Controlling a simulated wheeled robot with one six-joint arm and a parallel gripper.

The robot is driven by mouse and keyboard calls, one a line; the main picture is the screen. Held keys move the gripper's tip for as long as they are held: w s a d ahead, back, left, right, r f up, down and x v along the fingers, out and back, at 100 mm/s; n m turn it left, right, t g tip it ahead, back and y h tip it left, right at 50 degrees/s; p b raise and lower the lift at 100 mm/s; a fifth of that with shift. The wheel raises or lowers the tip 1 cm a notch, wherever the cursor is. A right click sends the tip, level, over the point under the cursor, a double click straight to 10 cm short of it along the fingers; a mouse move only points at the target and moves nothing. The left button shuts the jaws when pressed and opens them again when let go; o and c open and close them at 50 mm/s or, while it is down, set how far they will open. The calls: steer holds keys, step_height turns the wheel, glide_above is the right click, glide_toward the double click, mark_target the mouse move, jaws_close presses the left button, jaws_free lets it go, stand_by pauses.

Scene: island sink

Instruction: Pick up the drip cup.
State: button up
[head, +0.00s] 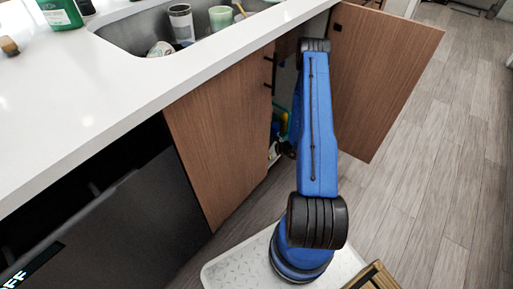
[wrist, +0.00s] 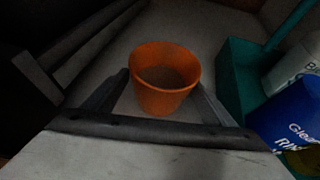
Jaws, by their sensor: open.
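The drip cup (wrist: 162,98) is an orange, empty-looking cup standing upright on the pale cabinet floor in the wrist view. My gripper (wrist: 162,88) is open, with one dark finger on each side of the cup. The fingertips appear close to the cup's sides; I cannot tell whether they touch it. In the head view, my blue arm reaches into the open cabinet under the sink, and the gripper and the cup are hidden there.
A teal dustpan-like item (wrist: 238,85) and a blue bottle (wrist: 296,112) stand close on the right. Dark pipes or bars (wrist: 90,45) run at the left. The cabinet's open door (head: 378,75) stands right of my arm. The counter (head: 100,100) is above left.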

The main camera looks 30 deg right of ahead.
steer(key=shift+c, duration=0.4)
steer(key=c, duration=1)
steer(key=shift+r, duration=0.2)
steer(key=shift+r, duration=1.35)
steer(key=shift+s+d+r, duration=0.1)
steer(key=shift+r, duration=0.2)
steer(key=s+d, duration=0.4)
steer(key=s, duration=0.3)
steer(key=s+d, duration=0.5)
steer(key=s, duration=0.3)
